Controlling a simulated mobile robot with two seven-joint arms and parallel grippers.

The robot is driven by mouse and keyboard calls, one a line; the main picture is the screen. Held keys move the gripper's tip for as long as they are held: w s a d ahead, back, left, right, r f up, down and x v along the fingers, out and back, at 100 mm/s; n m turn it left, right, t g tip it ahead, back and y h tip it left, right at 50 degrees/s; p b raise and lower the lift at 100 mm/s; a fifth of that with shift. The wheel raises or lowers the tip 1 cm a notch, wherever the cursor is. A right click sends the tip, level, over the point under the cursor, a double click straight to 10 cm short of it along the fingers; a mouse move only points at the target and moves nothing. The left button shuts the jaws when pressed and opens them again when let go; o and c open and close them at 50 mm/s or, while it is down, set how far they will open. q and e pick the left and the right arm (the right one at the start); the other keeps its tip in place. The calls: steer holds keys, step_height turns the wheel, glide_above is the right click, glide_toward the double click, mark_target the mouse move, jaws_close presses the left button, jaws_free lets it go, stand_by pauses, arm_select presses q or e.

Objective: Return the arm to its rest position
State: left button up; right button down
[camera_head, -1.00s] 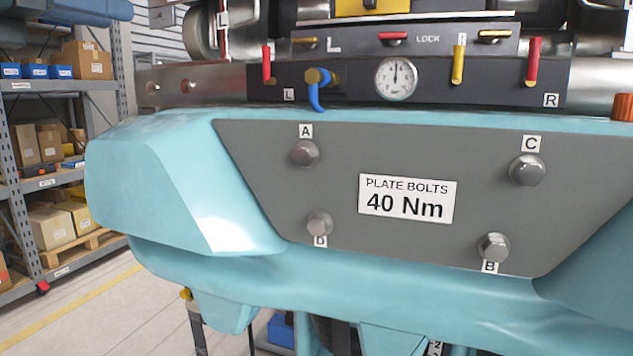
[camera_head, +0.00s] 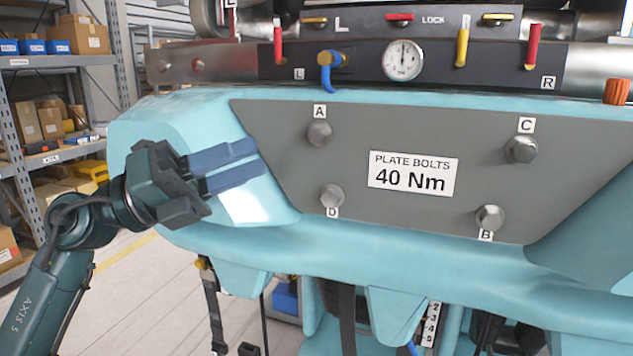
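My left gripper (camera_head: 256,163) is in front of the left part of the turquoise coaster train body (camera_head: 140,125). Its two blue fingers point right, with a gap between them and nothing held. The dark green arm comes in from the lower left. The fingertips are left of bolts A (camera_head: 319,133) and D (camera_head: 331,196) on the grey plate (camera_head: 420,130); in the picture they are apart from both bolts. Bolts C (camera_head: 521,149) and B (camera_head: 489,218) are farther right. A label (camera_head: 413,175) reads PLATE BOLTS 40 Nm. My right gripper is not in view.
Above the plate a dark panel carries a gauge (camera_head: 403,60), a blue-handled valve (camera_head: 327,75), and red and yellow levers (camera_head: 532,45). Shelving with boxes (camera_head: 60,130) stands at the left. Straps hang below the body. Open floor (camera_head: 140,300) shows at lower left.

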arm_select(q)
steer(key=w+a+f+n+t+y+p, duration=0.1)
steer(key=a+f+n+t+y, duration=0.2)
steer(key=f+n+t+y, duration=0.8)
steer(key=a+f+n+t+y+p, duration=0.1)
steer(key=a+f+n+t+y, duration=0.2)
steer(key=f+n, duration=1.5)
steer(key=s+f+n+g+y, duration=0.1)
steer(key=s+f+n+g, duration=0.3)
steer(key=s+f, duration=0.4)
steer(key=s+f+n+g+y+p, duration=0.1)
steer(key=s+f+n+g, duration=0.3)
steer(key=s+f, duration=0.5)
step_height(320, 180, down, 3)
steer(key=shift+d+f+n+y, duration=0.2)
steer(key=shift+d+n+y, duration=0.2)
steer(key=shift+n+y, duration=0.35)
